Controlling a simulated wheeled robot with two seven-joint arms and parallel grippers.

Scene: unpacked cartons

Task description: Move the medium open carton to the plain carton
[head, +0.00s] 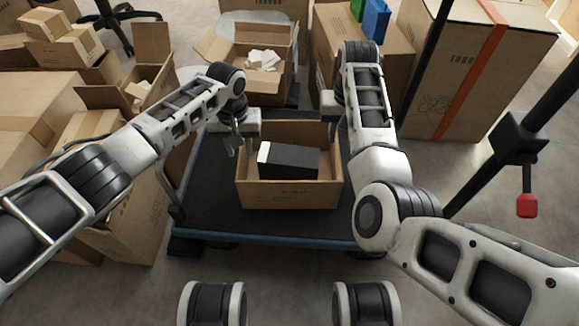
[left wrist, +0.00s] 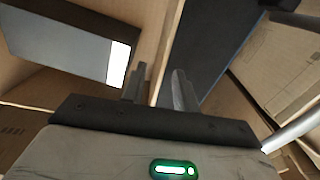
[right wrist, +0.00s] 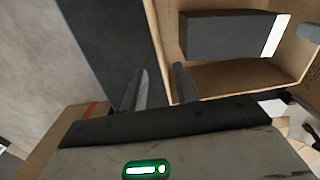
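The medium open carton (head: 290,196) stands on the dark platform of a cart, with a dark box with a white end (head: 289,161) inside. My left gripper (head: 242,146) is at its left wall. In the left wrist view the fingers (left wrist: 160,76) are apart, one on each side of that wall (left wrist: 163,50). My right gripper is at the right wall, mostly hidden by its arm in the head view. In the right wrist view its fingers (right wrist: 160,80) are apart on both sides of the wall (right wrist: 156,30). I cannot tell which carton is the plain one.
The blue-edged cart (head: 215,215) has bare platform around the carton. An open carton with white packing (head: 262,85) stands behind. A tall carton with orange tape (head: 480,60) is back right; stacked cartons (head: 60,45) are left. A black post with a red end (head: 526,205) is right.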

